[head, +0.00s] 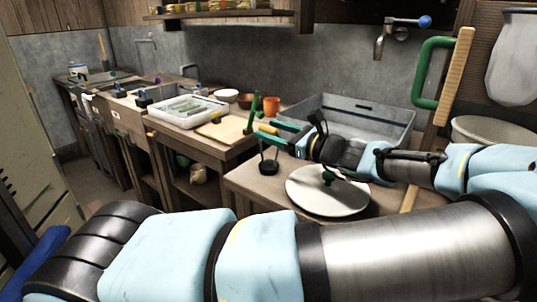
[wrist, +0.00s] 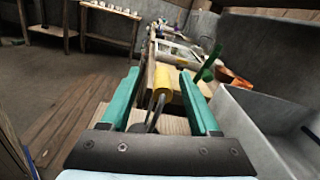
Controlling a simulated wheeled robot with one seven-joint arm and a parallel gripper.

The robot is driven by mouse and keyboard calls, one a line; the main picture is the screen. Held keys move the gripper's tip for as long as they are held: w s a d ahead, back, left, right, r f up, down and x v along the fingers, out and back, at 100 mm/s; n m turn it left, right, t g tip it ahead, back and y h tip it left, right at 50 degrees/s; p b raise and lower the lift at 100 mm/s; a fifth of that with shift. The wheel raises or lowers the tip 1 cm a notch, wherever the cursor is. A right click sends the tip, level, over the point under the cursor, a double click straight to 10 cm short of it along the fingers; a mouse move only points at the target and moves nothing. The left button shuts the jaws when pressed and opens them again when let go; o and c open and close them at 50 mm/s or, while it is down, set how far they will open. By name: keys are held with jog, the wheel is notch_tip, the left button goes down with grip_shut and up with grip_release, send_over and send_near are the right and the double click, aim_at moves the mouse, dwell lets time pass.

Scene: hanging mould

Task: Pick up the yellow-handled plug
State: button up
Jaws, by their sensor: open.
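The yellow-handled plug shows its yellow handle (wrist: 163,82) between my gripper's two green fingers in the wrist view, with a gap on each side. A dark stem runs down from the handle toward the palm side of the picture. In the head view the handle (head: 266,129) is a small yellow patch between the green fingertips. A dark round base (head: 268,166) with a thin upright stands on the wooden top just below it; I cannot tell for sure that it is the plug's lower part. My gripper (wrist: 160,73) is open and extends level over the worktop, around the handle without visible contact.
A grey basin (head: 392,119) stands close right of my gripper, its wall (wrist: 245,128) near the right finger. A green upright handle (head: 251,113) and an orange cup (head: 271,105) stand beyond. Open floor (wrist: 60,100) is at left.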

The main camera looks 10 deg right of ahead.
aim_at(262, 127)
jog(key=shift+p+x, duration=0.35)
jog(key=shift+x, duration=2)
jog(key=shift+w+d+f, duration=0.1)
jog(key=shift+d+f, duration=0.05)
grip_shut()
